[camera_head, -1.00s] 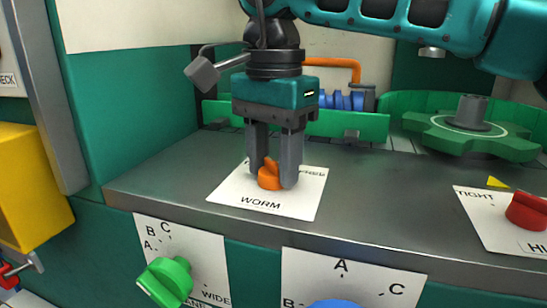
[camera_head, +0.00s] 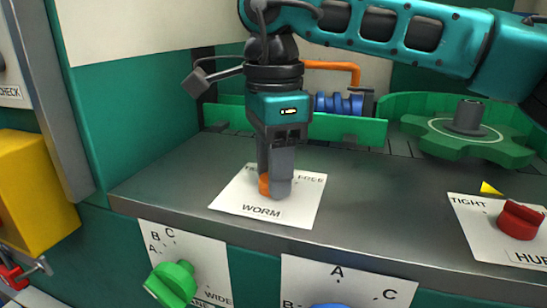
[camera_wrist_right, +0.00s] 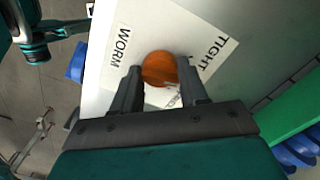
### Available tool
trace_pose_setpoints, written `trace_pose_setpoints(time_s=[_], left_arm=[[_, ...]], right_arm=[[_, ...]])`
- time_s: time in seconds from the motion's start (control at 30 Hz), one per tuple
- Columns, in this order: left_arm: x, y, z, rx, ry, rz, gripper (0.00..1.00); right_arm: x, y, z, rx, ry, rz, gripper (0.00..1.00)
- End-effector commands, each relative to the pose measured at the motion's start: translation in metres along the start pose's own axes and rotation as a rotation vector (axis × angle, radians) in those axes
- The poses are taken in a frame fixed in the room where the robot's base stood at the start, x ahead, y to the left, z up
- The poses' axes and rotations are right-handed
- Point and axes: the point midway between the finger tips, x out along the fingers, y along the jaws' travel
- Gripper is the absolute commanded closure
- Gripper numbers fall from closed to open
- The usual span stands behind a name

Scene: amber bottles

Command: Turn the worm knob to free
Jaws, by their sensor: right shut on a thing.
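The orange worm knob (camera_head: 264,184) stands on a white plate (camera_head: 300,210) marked WORM, with FREE at its far right corner. The right wrist view shows the knob (camera_wrist_right: 159,68) between the two dark fingers, with the word TIGHT on the plate. My right gripper (camera_head: 276,186) points straight down and is shut on the knob. In the head view its near finger hides much of the knob, so I cannot tell which word the knob points to. My left gripper is not in view.
Behind the plate are a green rail (camera_head: 345,127), a blue worm screw (camera_head: 338,103) and a green gear wheel (camera_head: 468,134). A red knob (camera_head: 520,220) sits to the right. A green knob (camera_head: 172,284) is on the front panel below. The grey top between is clear.

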Motion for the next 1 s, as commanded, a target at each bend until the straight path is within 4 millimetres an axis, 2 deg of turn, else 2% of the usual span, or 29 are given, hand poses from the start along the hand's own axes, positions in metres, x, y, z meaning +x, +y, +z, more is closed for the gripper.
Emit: trace_pose_setpoints(time_s=[0.7, 1.0], left_arm=[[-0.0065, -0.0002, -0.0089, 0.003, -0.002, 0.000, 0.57], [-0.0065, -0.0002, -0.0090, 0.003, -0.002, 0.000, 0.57]], right_arm=[[0.0003, 0.0001, -0.0001, 0.674, 0.000, 0.001, 0.87], [0.0004, 0.0001, -0.0001, 0.898, 0.001, 0.001, 0.87]])
